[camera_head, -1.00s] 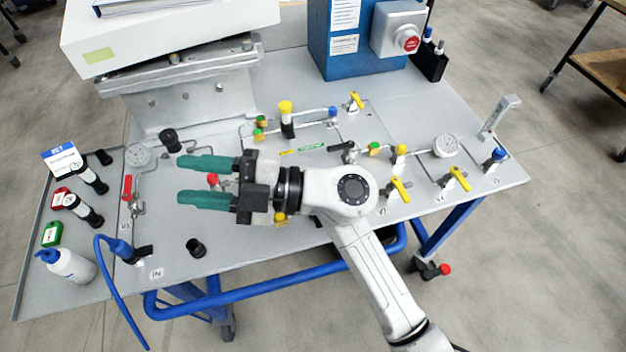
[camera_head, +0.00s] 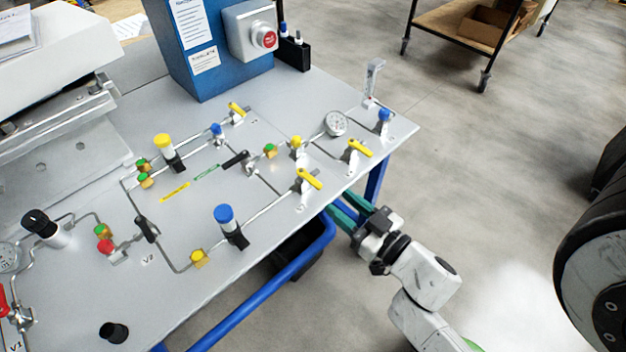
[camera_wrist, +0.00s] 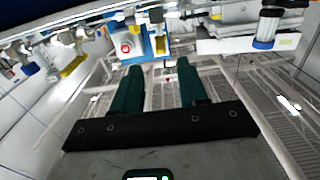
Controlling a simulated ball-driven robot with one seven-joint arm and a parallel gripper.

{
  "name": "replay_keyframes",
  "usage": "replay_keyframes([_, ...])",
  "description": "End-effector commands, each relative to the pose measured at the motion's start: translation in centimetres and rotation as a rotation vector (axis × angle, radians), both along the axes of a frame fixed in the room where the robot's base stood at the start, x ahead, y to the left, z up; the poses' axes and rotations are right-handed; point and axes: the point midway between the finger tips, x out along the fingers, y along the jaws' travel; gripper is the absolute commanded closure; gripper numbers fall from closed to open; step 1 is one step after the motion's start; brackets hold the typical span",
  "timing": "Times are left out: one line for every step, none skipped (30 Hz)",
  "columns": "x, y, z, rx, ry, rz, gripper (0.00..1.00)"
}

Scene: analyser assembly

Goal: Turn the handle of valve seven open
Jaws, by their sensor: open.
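I cannot read which valve is seven. On the panel table (camera_head: 240,255), yellow-handled valves include a near one (camera_head: 309,179), one to its right (camera_head: 360,148) and one at the back (camera_head: 237,109). My gripper (camera_head: 345,207), with green fingers, is off the table's front edge, just below the near yellow handle in the head view and touching no handle. In the wrist view my gripper (camera_wrist: 161,75) is open and empty. A yellow handle (camera_wrist: 158,45) shows beyond and between the fingertips there, another (camera_wrist: 73,66) at upper left.
A blue rail (camera_head: 270,285) and a blue table leg (camera_head: 376,178) lie close to my gripper. A blue-capped cylinder (camera_head: 227,222) stands left of the near yellow valve. A blue box with a red button (camera_head: 264,39) stands at the back.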

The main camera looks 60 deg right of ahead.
Motion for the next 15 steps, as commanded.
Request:
replay_keyframes([0.9,-0.2,0.3,-0.001,-0.005,0.002,0.57])
replay_keyframes([1.4,-0.4,0.3,-0.002,-0.005,0.002,0.57])
replay_keyframes([2.2,-0.5,0.3,-0.002,-0.005,0.003,0.57])
replay_keyframes([2.7,-0.7,0.3,-0.001,-0.005,0.003,0.57])
replay_keyframes([3.3,-0.9,0.3,-0.001,-0.005,0.003,0.57])
replay_keyframes([4.0,-1.0,0.3,-0.002,-0.005,0.004,0.57])
replay_keyframes([4.5,-1.2,0.3,-0.002,-0.006,0.004,0.57])
replay_keyframes([5.0,-1.3,0.2,-0.001,-0.004,0.004,0.57])
replay_keyframes([5.6,-1.5,0.3,-0.002,-0.005,0.003,0.57])
replay_keyframes([6.0,-1.6,0.3,-0.002,-0.004,0.003,0.57])
replay_keyframes([6.5,-1.8,0.3,-0.001,-0.004,0.003,0.57])
replay_keyframes([7.0,-1.9,0.2,-0.001,-0.004,0.003,0.57])
replay_keyframes([7.3,-2.0,0.2,-0.002,-0.004,0.003,0.57])
replay_keyframes([7.6,-2.1,0.2,-0.002,-0.004,0.003,0.57])
replay_keyframes([7.9,-2.1,0.1,-0.002,-0.003,0.003,0.57])
